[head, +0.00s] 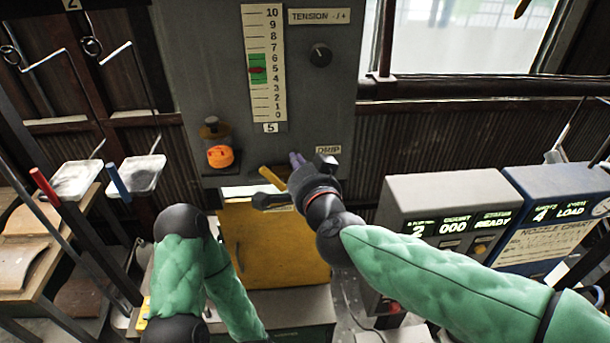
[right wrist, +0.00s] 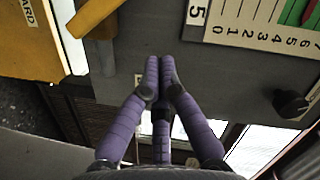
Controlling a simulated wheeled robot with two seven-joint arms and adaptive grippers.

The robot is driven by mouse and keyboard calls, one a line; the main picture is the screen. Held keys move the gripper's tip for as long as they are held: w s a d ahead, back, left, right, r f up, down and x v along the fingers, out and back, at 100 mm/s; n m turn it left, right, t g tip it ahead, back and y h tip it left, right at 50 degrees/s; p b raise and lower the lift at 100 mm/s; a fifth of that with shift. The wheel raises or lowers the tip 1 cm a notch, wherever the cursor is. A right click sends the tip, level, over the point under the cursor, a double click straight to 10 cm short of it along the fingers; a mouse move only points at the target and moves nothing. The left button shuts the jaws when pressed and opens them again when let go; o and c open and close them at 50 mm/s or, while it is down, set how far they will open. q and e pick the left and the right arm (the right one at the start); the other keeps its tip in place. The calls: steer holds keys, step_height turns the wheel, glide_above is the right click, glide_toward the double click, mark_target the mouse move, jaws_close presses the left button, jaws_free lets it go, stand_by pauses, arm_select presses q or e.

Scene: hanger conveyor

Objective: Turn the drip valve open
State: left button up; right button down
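The DRIP label (head: 328,150) is on the lower right of the grey panel (head: 200,90). Left of it, a yellow lever (head: 272,178) sticks out at the panel's lower edge; I take it as the drip valve handle. In the right wrist view the yellow lever (right wrist: 92,18) is at the upper left, with a grey stem beneath it. My right gripper (head: 297,160) is in front of the panel, just right of the lever and apart from it. Its purple fingers (right wrist: 160,65) meet at the tips, with nothing seen between them. My left gripper is not in view.
An orange knob (head: 220,156) and a tension knob (head: 320,55) are on the panel, beside a 0–10 scale (head: 264,65). A yellow cabinet (head: 270,245) stands below. Display boxes (head: 450,225) are at right. Levers with red (head: 43,183) and blue (head: 117,180) grips are at left.

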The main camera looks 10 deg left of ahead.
mark_target(273, 177)
steer(key=shift+s+a+f, duration=0.1)
steer(key=shift+a+f, duration=0.55)
steer(key=shift+a, duration=0.25)
steer(key=shift+s+a+f, duration=0.1)
steer(key=shift+a+f, duration=0.5)
steer(key=shift+a, duration=0.25)
steer(key=shift+s+a+n+p, duration=0.1)
steer(key=shift+a+n+p, duration=0.15)
steer(key=shift+p, duration=0.6)
